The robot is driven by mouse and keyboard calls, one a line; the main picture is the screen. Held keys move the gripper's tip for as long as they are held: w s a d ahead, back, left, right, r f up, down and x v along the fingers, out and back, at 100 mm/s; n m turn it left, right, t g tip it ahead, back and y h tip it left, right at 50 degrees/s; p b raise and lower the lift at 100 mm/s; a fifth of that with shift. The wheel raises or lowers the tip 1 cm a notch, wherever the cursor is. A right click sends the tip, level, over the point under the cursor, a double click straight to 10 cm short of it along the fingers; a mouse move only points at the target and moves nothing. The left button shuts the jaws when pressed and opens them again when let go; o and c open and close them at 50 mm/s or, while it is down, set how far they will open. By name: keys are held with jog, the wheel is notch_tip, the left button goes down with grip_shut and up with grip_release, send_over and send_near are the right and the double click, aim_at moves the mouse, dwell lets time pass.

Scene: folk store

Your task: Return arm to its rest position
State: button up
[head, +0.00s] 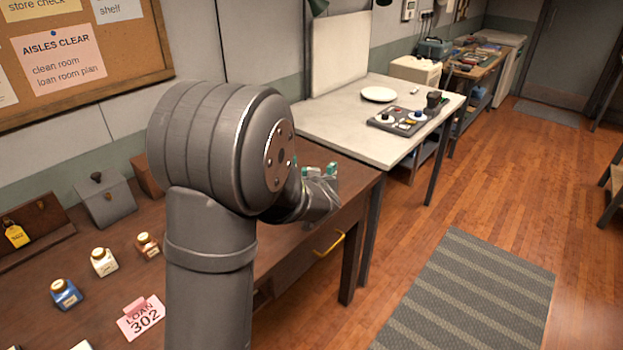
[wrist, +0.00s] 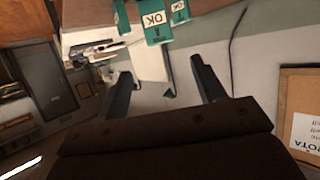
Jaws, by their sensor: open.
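My arm (head: 210,240) rises in front of the dark wooden desk in the head view and bends over at a large grey joint. Its far end points right, toward the desk's right edge. The gripper fingers are not clear in the head view. In the wrist view my gripper (wrist: 160,66) has its two dark fingers spread apart, with nothing between them. The wrist view is tilted, and teal pieces marked OK (wrist: 155,24) appear beyond the fingertips. Small teal pieces (head: 332,169) also show just behind my arm's end in the head view.
The dark desk (head: 105,235) carries a blue bottle (head: 66,293), two more small bottles, a grey box (head: 105,203) and a pink LOAN 302 card (head: 141,318). A pale table (head: 330,118) holds a plate (head: 378,94) and a dark tray. Floor is open around the striped mat (head: 470,300).

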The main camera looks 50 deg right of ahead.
jog(key=x, duration=1.1)
jog(key=shift+w+d+f, duration=0.2)
jog(key=shift+w+f, duration=0.05)
jog(key=shift+w+d+f, duration=0.15)
jog(key=shift+f, duration=0.15)
jog(key=shift+r, duration=1.25)
